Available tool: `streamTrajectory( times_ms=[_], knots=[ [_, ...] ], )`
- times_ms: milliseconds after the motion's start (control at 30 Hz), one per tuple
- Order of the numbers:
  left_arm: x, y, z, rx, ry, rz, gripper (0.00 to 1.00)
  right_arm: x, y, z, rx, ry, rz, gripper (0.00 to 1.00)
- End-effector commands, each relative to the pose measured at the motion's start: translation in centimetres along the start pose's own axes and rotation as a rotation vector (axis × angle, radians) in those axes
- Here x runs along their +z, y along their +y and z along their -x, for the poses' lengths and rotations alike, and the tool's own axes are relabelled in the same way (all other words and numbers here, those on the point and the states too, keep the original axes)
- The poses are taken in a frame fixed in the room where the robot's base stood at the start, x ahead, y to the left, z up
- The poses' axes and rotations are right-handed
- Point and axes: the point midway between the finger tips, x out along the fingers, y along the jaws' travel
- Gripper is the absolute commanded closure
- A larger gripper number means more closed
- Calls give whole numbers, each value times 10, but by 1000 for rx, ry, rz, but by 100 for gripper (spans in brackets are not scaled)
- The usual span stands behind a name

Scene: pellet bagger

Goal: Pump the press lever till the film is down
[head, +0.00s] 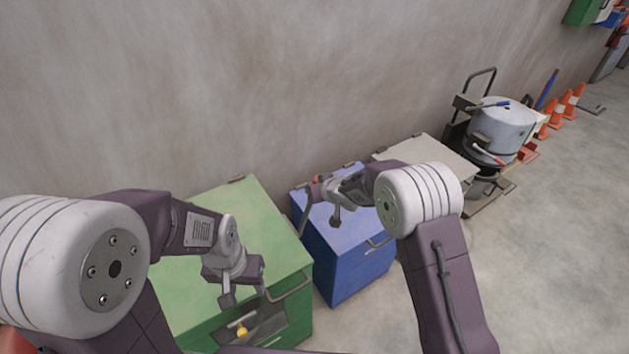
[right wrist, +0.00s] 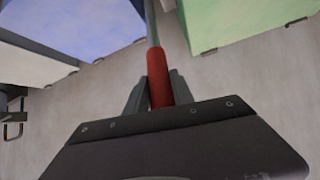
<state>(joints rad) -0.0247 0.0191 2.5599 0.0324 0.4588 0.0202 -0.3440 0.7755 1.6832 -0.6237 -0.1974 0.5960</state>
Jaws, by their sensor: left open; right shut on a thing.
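The press lever shows in the right wrist view as a grey rod with a red grip (right wrist: 160,88). My right gripper (right wrist: 159,92) is shut on this red grip, one finger on each side. In the head view my right gripper (head: 318,190) is above the blue box, and the lever's grey rod (head: 304,220) slants down at its left. The lever's lower end is hidden. My left gripper (head: 245,292) is open and empty over the front part of the green cabinet, apart from the lever. I cannot make out the film in either view.
The green cabinet (head: 222,203) has a yellow knob (head: 242,332) in a dark front recess. The blue box (head: 345,262) stands right of it, with a pale-topped box (head: 425,155) beyond. A grey drum (head: 500,125) and orange cones stand farther right. The floor at right is clear.

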Motion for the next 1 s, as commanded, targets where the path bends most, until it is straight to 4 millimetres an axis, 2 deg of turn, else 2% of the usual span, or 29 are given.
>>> streamTrajectory(
  times_ms=[467,500,567,867,1000],
  knots=[
    [0,0,4,0,0,0,50,1,0,1,0,-7,0,100],
    [0,0,4,0,0,0,50,1,0,1,0,-7,0,63],
    [0,0,4,0,0,0,50,1,0,1,1,-7,0,50],
    [0,0,4,0,0,0,50,1,0,2,1,-7,0,50],
    [0,0,2,0,0,0,50,0,0,22,2,-6,0,50]
  ],
)
